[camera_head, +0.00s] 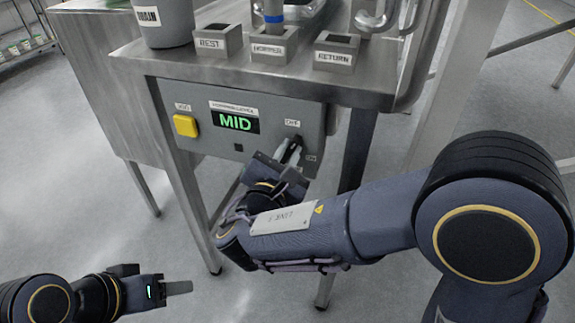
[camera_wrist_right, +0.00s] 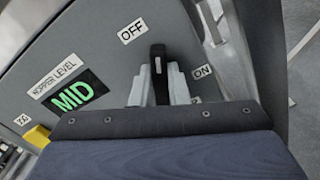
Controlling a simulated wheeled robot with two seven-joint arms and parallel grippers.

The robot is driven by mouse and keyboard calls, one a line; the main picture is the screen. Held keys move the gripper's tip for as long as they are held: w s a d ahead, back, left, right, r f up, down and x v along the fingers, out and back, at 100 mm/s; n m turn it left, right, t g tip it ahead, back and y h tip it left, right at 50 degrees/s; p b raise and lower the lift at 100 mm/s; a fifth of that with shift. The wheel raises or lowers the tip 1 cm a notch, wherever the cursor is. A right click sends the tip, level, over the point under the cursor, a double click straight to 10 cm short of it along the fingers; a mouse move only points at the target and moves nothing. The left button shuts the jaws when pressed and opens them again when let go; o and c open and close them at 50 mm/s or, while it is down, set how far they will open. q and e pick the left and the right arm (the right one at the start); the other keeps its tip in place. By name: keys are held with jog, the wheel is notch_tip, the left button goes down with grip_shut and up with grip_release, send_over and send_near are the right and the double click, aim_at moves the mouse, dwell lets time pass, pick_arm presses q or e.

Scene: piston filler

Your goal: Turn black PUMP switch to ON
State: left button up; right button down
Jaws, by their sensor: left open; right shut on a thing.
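The black PUMP switch (camera_wrist_right: 158,68) is a lever on the grey control panel (camera_head: 262,140), between an OFF label (camera_wrist_right: 132,31) and an ON label (camera_wrist_right: 202,71). In the right wrist view its tip points up, between the two labels. My right gripper (camera_wrist_right: 160,88) is shut on the switch, with one pale finger on each side of it. In the head view, my right gripper (camera_head: 288,152) is at the panel's right end and the switch is mostly hidden. My left gripper (camera_head: 165,288) is open and empty at the lower left, well away from the panel.
The panel has a yellow button (camera_head: 185,125) and a green MID display (camera_head: 236,122). A steel table (camera_head: 190,62) above it bears a grey bucket (camera_head: 164,25) and holders labelled REST (camera_head: 218,42), HOPPER and RETURN (camera_head: 336,50). Table legs stand close to my right arm.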

jog(key=shift+s+d+f+m+b, duration=0.1)
jog(key=shift+f+m+b, duration=0.05)
jog(key=shift+m+b, duration=2.35)
jog(key=shift+w+d+f+m+b, duration=0.1)
jog(key=shift+m+b, duration=1.65)
jog(key=shift+b, duration=1.45)
jog(key=shift+s+f+m+b, duration=0.1)
jog(key=shift+f+m+b, duration=0.05)
jog(key=shift+m+b, duration=2.35)
jog(key=shift+n+b, duration=0.25)
jog(key=shift+b, duration=0.1)
jog(key=c, duration=1.4)
grip_release()
jog(key=shift+r, duration=0.1)
jog(key=p+v, duration=0.1)
jog(key=v, duration=0.6)
jog(key=shift+s+p, duration=0.35)
jog(key=shift+a, duration=0.1)
